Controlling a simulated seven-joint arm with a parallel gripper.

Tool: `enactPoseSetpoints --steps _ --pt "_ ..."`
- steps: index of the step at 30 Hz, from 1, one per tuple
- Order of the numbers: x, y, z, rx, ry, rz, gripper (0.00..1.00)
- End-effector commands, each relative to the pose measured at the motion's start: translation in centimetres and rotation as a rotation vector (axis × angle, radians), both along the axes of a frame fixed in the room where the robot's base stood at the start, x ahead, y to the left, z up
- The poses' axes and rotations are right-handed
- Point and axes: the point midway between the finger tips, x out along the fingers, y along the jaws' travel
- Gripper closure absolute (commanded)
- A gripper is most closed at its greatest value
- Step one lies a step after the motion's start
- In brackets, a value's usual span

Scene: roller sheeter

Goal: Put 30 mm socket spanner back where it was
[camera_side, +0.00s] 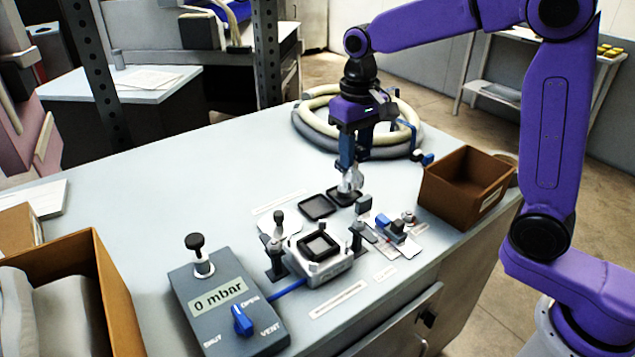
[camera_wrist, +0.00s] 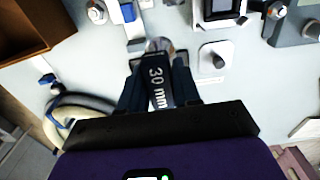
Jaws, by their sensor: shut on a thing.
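My gripper (camera_side: 352,163) is upright over the far middle of the bench, shut on the 30 mm socket spanner (camera_side: 350,184). In the wrist view the spanner (camera_wrist: 157,84) has a dark body marked "30 mm" between my two fingers (camera_wrist: 157,95), with a shiny end beyond it. In the side view its silvery lower end is just above or at a black square pad (camera_side: 335,193); I cannot tell whether they touch. A second black square pad (camera_side: 318,207) lies to the left. The spanner's far side is hidden.
A metal clamp fixture (camera_side: 325,268) and a grey "0 mbar" box (camera_side: 215,320) with a blue valve handle stand in front. Small fittings (camera_side: 395,230) lie to the right. A brown bin (camera_side: 440,190) and coiled hoses (camera_side: 305,130) are nearby.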

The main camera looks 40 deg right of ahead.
Motion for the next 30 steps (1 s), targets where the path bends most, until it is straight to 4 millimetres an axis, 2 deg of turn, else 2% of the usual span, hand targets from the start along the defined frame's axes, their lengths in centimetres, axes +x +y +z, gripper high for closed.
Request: enactPoseSetpoints --steps 8,15,26,30 --pt "4.7 1.2 -2.2 0.000 0.001 0.000 1.00" --pt "7.4 1.9 -5.9 0.000 0.001 0.000 1.00" --pt "9.0 2.3 -7.8 0.000 0.000 0.000 1.00" --pt "9.1 2.3 -9.6 0.000 0.002 0.000 1.00"
